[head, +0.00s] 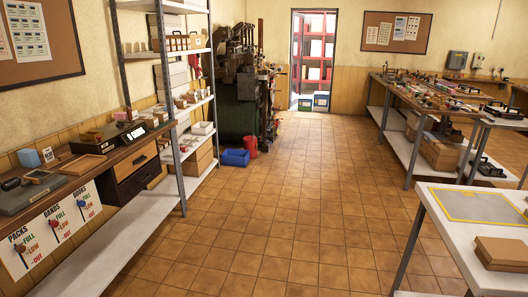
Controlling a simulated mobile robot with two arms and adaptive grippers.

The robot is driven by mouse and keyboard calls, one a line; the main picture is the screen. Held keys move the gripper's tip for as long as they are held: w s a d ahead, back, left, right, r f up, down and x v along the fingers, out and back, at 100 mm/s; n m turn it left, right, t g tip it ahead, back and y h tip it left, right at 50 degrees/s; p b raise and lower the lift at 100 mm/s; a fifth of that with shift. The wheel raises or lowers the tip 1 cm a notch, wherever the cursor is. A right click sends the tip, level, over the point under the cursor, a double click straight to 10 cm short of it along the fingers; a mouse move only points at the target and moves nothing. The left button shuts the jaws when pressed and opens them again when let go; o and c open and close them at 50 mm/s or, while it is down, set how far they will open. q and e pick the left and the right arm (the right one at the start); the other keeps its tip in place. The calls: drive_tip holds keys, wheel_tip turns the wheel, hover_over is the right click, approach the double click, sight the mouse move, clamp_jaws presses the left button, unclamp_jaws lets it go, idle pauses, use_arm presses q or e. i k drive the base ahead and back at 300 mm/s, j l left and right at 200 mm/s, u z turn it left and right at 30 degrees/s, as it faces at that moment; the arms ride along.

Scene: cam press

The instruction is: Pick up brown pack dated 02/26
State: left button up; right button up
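A flat brown pack (503,250) lies on the white-topped table (462,240) at the lower right; no date can be read on it. Small brown items (188,99) sit on the metal shelf rack at the left, too small to tell whether they are packs or dated. Neither of my grippers shows in the head view.
A wooden workbench (122,155) and the metal shelf rack (166,90) line the left wall. Blue bin (235,157) and red bucket (250,146) stand by a dark machine (240,80). Cluttered tables (405,90) stand at the right. The tiled floor (290,200) between is clear to the doorway.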

sight(179, 103)
drive_tip(key=i+l+u, duration=0.1)
drive_tip(key=i, duration=0.5)
drive_tip(key=i+l+u, duration=0.1)
drive_tip(key=i, duration=0.55)
drive_tip(key=i+l, duration=0.2)
drive_tip(key=i, duration=0.4)
drive_tip(key=i+u, duration=0.35)
drive_tip(key=i+l+u, duration=0.15)
drive_tip(key=i+u, duration=0.15)
drive_tip(key=i, duration=0.25)
drive_tip(key=i+l+u, duration=0.35)
drive_tip(key=i+j, duration=0.1)
